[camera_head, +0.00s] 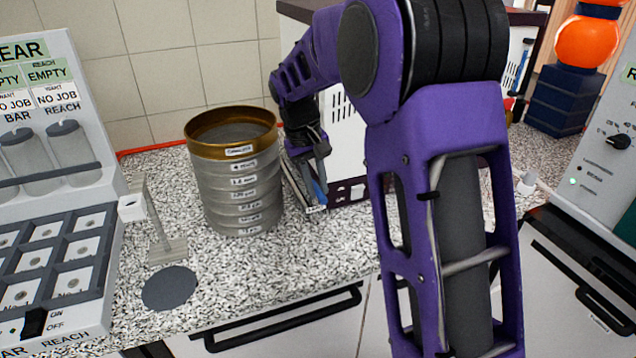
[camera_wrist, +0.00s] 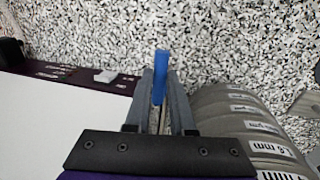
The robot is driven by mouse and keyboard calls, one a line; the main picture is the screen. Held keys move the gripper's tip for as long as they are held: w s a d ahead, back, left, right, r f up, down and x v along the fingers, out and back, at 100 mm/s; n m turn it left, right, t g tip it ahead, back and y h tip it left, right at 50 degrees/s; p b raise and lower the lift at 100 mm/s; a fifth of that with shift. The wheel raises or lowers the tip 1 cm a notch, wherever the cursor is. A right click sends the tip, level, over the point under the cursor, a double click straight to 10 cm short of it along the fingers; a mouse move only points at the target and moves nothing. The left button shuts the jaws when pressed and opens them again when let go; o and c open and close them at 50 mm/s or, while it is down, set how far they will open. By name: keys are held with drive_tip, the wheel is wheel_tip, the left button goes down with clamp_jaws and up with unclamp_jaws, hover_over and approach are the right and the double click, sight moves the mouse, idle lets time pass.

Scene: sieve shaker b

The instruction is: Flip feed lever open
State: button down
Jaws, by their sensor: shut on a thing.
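My gripper (camera_head: 316,176) is low over the counter, between the sieve stack and a white machine. It is shut on a slim blue bar (camera_head: 319,192). In the wrist view the blue bar (camera_wrist: 160,72) stands between my two fingertips (camera_wrist: 160,90) and sticks out past them. The bar may be the feed lever; I cannot tell for sure, as its lower part and any pivot are hidden. A small white label (camera_head: 315,210) shows just below it in the head view.
The sieve stack (camera_head: 240,190), with a brass top ring (camera_head: 232,150), stands close left of my gripper. The white machine (camera_head: 343,140) is close on the right.

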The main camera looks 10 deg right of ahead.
idle(0.4)
drive_tip(key=c, duration=0.8)
unclamp_jaws()
drive_tip(key=shift+o, duration=0.2)
drive_tip(key=shift+r, duration=0.15)
drive_tip(key=a+r, duration=0.3)
drive_tip(key=r, duration=1.4)
drive_tip(key=shift+s+a+p, duration=0.2)
drive_tip(key=shift+s+p, duration=0.1)
drive_tip(key=shift+p, duration=0.15)
drive_tip(key=shift+f, duration=0.1)
